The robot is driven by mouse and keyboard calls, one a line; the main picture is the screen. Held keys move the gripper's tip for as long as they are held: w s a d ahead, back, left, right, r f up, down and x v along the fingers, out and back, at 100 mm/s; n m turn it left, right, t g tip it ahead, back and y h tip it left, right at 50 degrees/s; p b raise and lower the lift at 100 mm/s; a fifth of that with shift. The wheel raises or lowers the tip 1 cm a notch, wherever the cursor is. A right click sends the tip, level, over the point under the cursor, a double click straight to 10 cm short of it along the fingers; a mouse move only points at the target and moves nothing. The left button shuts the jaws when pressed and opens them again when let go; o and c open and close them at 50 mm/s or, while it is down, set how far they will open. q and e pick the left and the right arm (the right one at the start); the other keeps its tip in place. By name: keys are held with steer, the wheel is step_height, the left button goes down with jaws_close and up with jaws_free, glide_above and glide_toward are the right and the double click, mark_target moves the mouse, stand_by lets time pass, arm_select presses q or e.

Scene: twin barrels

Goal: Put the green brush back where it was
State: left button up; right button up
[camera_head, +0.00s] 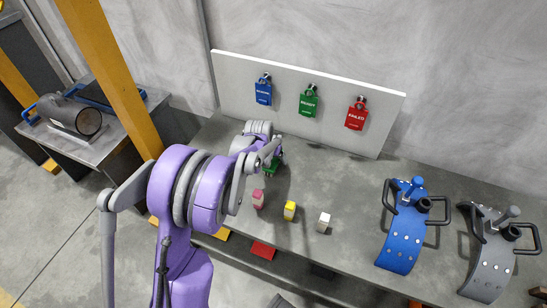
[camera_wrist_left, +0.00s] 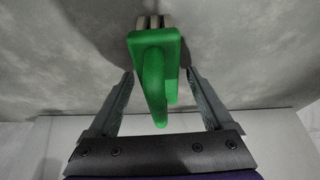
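The green brush (camera_head: 271,167) is on the grey bench near the white board, mostly hidden by my left gripper (camera_head: 270,153) in the head view. In the left wrist view the green brush (camera_wrist_left: 154,75) lies between the two fingers of my left gripper (camera_wrist_left: 159,78), its bristle end towards the top of the picture. Visible gaps remain on both sides, so the fingers are open around it. A pink item (camera_head: 258,199), a yellow item (camera_head: 290,210) and a white item (camera_head: 324,223) stand in a row on the bench. My right gripper is not in view.
The white board (camera_head: 230,75) carries blue (camera_head: 264,92), green (camera_head: 308,102) and red (camera_head: 356,115) tags. A blue curved part (camera_head: 400,240) and a grey one (camera_head: 490,265) stand at the bench's right. A yellow post (camera_head: 115,75) rises at left.

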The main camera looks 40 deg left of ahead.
arm_select(q)
steer(key=p+v, duration=0.3)
steer(key=v, duration=0.8)
steer(key=shift+s+d+r, duration=0.15)
steer(key=shift+s+r, duration=0.1)
steer(key=shift+r, duration=0.35)
steer(key=s+d+r+m, duration=0.25)
steer(key=s+d, duration=0.75)
steer(key=d, duration=0.5)
steer(key=s+d+f, duration=0.1)
steer(key=s+d, duration=0.3)
steer(key=s, duration=0.2)
steer(key=s+d+f+m+h, duration=0.1)
steer(key=s+d, duration=0.3)
steer(key=s, duration=0.2)
steer(key=shift+s, duration=0.4)
steer(key=shift+d, duration=0.1)
